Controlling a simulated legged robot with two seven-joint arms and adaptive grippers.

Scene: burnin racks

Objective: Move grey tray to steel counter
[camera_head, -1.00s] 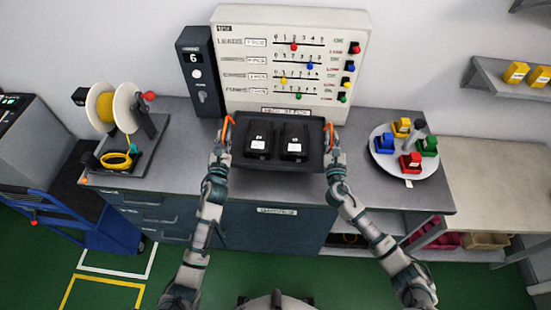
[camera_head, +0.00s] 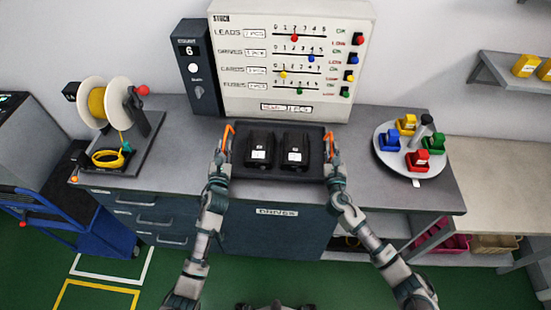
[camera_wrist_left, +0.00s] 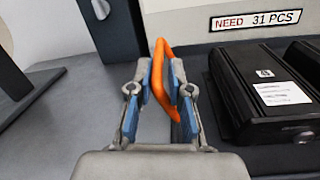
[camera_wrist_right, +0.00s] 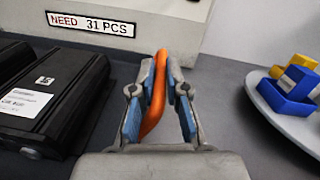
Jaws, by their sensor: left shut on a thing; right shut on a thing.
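The dark grey tray (camera_head: 278,174) is at the middle of the grey counter, in front of the white board, and carries two black boxes with white labels, a left one (camera_head: 260,146) and a right one (camera_head: 295,146). It has an orange handle at each end. My left gripper (camera_head: 227,146) is shut on the left orange handle (camera_wrist_left: 162,75). My right gripper (camera_head: 331,150) is shut on the right orange handle (camera_wrist_right: 156,95). I cannot tell whether the tray touches the counter. A pale counter (camera_head: 500,175) stands at the far right; I cannot tell if it is steel.
A round white turntable (camera_head: 392,160) with coloured blocks stands right of the tray. A cable spool (camera_head: 97,103) stands at the left, and a dark counter box (camera_head: 197,65) behind. A white board (camera_head: 235,70) with sliders blocks the back. The pale counter top looks clear.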

